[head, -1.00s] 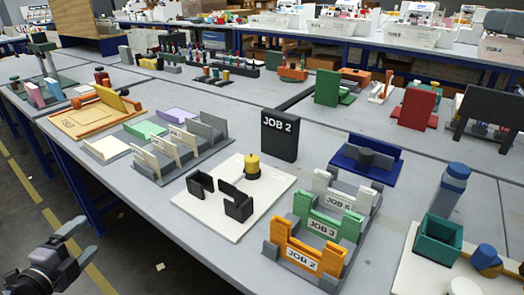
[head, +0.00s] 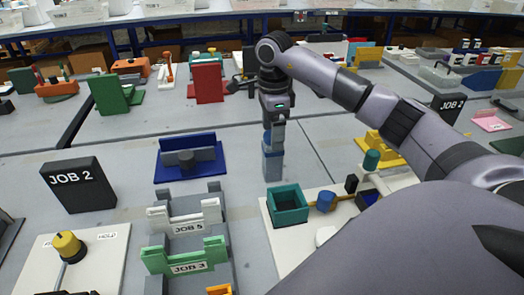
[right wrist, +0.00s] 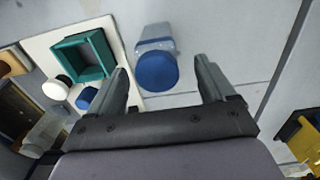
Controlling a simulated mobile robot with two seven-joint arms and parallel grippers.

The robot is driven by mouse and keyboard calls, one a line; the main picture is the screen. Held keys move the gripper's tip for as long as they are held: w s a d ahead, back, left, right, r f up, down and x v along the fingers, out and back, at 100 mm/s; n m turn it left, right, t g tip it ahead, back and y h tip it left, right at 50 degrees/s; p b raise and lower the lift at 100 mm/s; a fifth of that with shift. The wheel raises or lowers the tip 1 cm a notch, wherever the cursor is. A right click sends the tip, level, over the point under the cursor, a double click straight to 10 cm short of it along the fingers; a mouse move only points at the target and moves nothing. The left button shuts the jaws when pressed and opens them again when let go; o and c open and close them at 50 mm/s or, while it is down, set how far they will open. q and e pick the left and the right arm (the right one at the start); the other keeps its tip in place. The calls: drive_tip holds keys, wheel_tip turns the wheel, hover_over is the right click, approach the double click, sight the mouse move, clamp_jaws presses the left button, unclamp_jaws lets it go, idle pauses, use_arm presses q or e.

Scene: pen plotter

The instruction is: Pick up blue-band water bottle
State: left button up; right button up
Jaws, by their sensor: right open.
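The water bottle (head: 272,167), grey-blue with a blue cap and band, stands upright on the grey table, just left of the white board with the teal box. My right gripper (head: 276,122) points down above it and partly hides its top. In the right wrist view the bottle's blue cap (right wrist: 157,71) lies between the two spread fingers of my right gripper (right wrist: 163,73), somewhat nearer the left finger. The gripper is open and no finger visibly touches the bottle. My left gripper is out of view.
A teal open box (head: 288,206) and a blue cylinder (head: 325,200) sit on the white board close to the bottle. A blue holder (head: 188,158) stands to its left, a black JOB 2 block (head: 79,186) farther left. Bare table lies around the bottle's left side.

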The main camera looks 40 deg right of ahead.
sight(272, 157)
drive_tip(key=f, duration=0.5)
drive_tip(key=shift+s+f, duration=0.2)
drive_tip(key=shift+f, duration=0.15)
drive_tip(key=c, duration=1.2)
drive_tip(key=shift+r, duration=0.1)
drive_tip(key=shift+c, duration=0.6)
drive_tip(key=shift+r, duration=0.1)
